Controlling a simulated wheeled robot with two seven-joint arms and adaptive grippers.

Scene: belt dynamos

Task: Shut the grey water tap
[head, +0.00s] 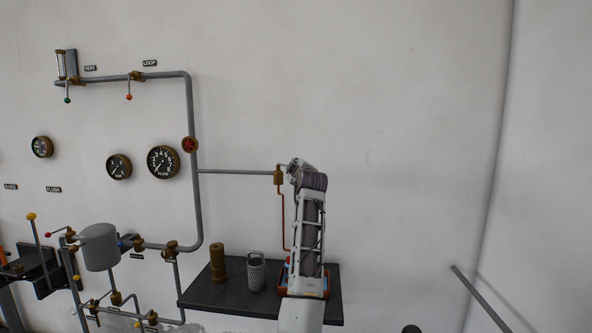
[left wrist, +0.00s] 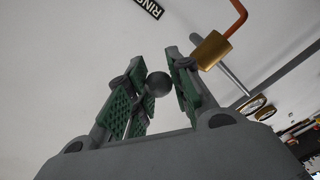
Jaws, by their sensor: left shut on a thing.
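The grey water tap has a brass body (head: 278,177) at the end of a thin grey pipe on the wall. The brass body also shows in the left wrist view (left wrist: 212,50). Its round grey knob (left wrist: 158,84) sits between the green-padded fingers of my left gripper (left wrist: 155,78), which is shut on it. In the head view my left gripper (head: 297,165) is just right of the brass body, and my forearm hides the knob and the handle. My right gripper is not in view.
A copper-red pipe (head: 283,222) runs down from the tap. Below is a dark shelf (head: 225,299) with a brass cylinder (head: 217,264), a perforated metal cup (head: 256,271) and a partly hidden red-and-blue tray (head: 318,285). Pipes, gauges (head: 163,162) and a red handwheel (head: 189,144) are to the left. The right wall is bare.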

